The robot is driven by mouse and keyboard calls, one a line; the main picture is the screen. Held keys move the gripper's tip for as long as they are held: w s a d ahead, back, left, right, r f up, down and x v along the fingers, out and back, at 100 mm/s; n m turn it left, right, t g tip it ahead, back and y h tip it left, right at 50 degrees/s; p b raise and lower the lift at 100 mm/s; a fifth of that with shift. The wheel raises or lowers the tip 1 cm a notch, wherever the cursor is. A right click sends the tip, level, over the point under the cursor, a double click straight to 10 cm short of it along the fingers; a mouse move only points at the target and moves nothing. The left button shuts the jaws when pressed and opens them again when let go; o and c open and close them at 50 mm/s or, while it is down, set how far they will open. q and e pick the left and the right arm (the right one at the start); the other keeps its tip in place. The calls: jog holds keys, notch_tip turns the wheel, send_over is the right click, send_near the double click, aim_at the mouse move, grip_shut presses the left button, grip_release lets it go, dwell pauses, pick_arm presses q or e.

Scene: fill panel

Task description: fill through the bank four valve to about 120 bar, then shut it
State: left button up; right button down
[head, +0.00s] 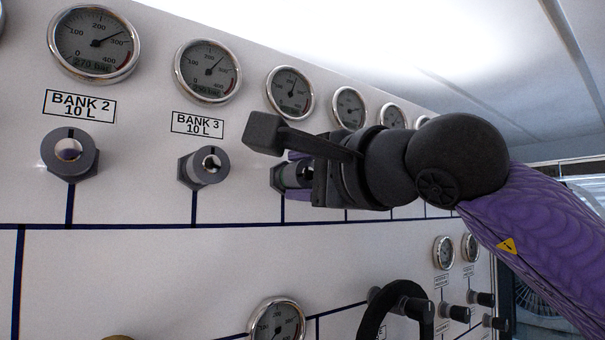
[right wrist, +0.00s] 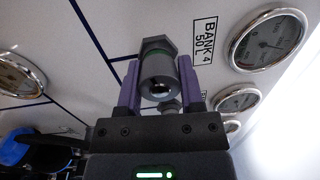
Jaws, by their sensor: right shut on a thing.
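My right gripper (right wrist: 159,84) is shut on this knob, with one purple finger on each side. In the head view my right gripper (head: 296,176) covers most of the knob and its label. The bank four gauge (head: 290,92) is above it; its needle points up, slightly right, and its digits are too small to read. It also shows in the right wrist view (right wrist: 268,40). My left gripper is not in view.
Bank 2 valve (head: 69,153) and bank 3 valve (head: 204,166) stick out to the left, below their gauges. More gauges run along the top right. A lower gauge (head: 275,322), a black curved piece (head: 376,308) and small knobs (head: 455,313) are below.

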jog(key=shift+f, duration=0.2)
jog(key=shift+c, duration=1.2)
grip_release()
jog(key=shift+r, duration=0.15)
jog(key=b+v, duration=0.4)
jog(key=v, duration=0.6)
jog(key=shift+b, duration=0.4)
